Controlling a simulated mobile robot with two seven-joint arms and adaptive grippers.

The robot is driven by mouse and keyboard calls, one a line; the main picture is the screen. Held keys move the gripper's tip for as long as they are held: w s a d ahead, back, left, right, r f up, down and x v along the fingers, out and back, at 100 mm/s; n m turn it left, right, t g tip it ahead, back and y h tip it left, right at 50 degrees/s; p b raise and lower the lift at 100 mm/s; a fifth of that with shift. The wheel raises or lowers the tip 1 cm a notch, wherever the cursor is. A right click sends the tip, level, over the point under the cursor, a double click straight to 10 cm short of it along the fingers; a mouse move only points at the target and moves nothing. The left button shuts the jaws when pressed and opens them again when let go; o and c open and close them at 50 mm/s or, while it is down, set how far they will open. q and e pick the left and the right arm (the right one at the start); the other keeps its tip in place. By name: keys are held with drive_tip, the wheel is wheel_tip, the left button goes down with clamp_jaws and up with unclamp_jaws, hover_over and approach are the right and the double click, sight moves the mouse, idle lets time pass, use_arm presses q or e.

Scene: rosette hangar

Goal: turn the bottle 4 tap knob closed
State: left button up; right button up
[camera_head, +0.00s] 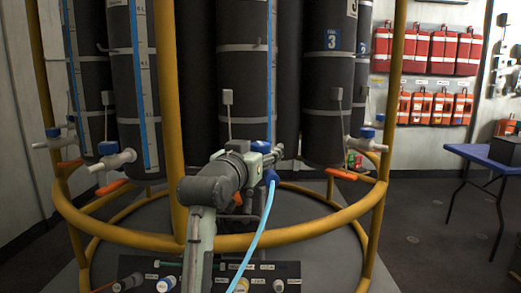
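No label 4 is readable, so I cannot tell which bottle is bottle 4. The dark central bottle (244,75) has a tap with a blue knob (261,147) at its lower end. My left gripper (278,153) is at this tap, its arm reaching up from the bottom middle and bending right. The gripper and wrist hide much of the tap, and I cannot tell whether the fingers touch it or are open. Other taps with blue caps and orange levers show at left (108,148) and right (367,132). My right gripper is not in view.
A yellow tubular frame (290,238) rings the bottles, with an upright (167,80) left of the central one. A light-blue hose (264,215) hangs below the tap. A dark panel with several fittings (265,272) is low in front. A blue table (485,157) stands right.

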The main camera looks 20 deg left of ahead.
use_arm(q)
drive_tip(key=c, duration=1.2)
drive_tip(key=shift+m+h, duration=0.3)
drive_tip(key=shift+h, duration=0.1)
drive_tip(key=m+g+h, duration=0.1)
drive_tip(key=m+h, duration=0.1)
drive_tip(key=h, duration=0.2)
drive_tip(key=shift+a+m, duration=0.15)
drive_tip(key=shift+m, duration=0.15)
drive_tip(key=shift+m+h, duration=0.4)
drive_tip(key=shift+h, duration=0.2)
drive_tip(key=m+g+h+b, duration=0.2)
drive_tip(key=h, duration=0.1)
drive_tip(key=shift+f, duration=0.1)
drive_tip(key=shift+m+g+h+b, duration=0.4)
drive_tip(key=shift+m+g+h, duration=0.3)
drive_tip(key=shift+m+h, duration=0.15)
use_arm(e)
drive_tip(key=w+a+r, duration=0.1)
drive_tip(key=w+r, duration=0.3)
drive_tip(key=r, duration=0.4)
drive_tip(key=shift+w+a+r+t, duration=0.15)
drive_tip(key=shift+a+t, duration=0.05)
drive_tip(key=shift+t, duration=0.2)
use_arm(q)
drive_tip(key=o, duration=1.2)
